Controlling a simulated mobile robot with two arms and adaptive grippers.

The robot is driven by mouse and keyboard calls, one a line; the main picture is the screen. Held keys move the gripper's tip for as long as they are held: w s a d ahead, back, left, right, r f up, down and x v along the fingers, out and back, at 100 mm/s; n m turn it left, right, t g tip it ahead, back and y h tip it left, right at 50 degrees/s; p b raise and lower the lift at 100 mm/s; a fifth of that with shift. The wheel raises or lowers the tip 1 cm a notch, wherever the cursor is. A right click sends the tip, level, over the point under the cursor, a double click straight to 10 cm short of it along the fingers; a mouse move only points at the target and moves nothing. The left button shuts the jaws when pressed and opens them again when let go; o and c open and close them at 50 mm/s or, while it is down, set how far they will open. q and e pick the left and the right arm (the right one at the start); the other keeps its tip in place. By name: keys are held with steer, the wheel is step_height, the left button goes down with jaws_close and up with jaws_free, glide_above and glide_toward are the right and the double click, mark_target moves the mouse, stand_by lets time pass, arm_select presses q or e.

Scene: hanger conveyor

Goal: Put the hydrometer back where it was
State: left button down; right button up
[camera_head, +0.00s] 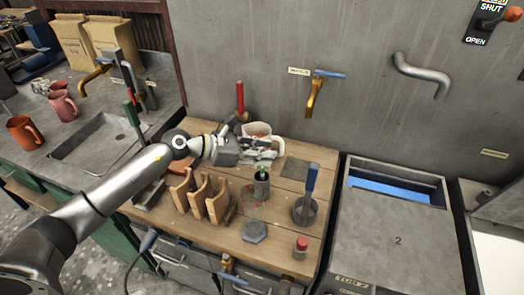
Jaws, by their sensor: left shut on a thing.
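My left gripper (262,152) reaches in from the left over the wooden worktop. It is shut on a slim thing, which I take to be the hydrometer, but its outline is too small and partly hidden to make out. A clear cylinder (250,204) with faint red marks stands below and in front of the gripper on a grey hexagonal base (254,231). A dark pot with a green top (261,186) stands next to the cylinder, behind it and to its right. My right gripper is not in view.
A wooden rack (217,205) stands left of the cylinder, and a grey holder with a blue-handled tool (305,211) stands right. A small red-capped jar (301,247) is near the front edge. Grey tank 2 (390,235) adjoins on the right.

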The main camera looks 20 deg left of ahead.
arm_select(q)
steer(key=shift+f, duration=0.1)
steer(key=shift+f, duration=0.15)
steer(key=c, duration=1.2)
jaws_free()
steer(key=shift+o, duration=0.2)
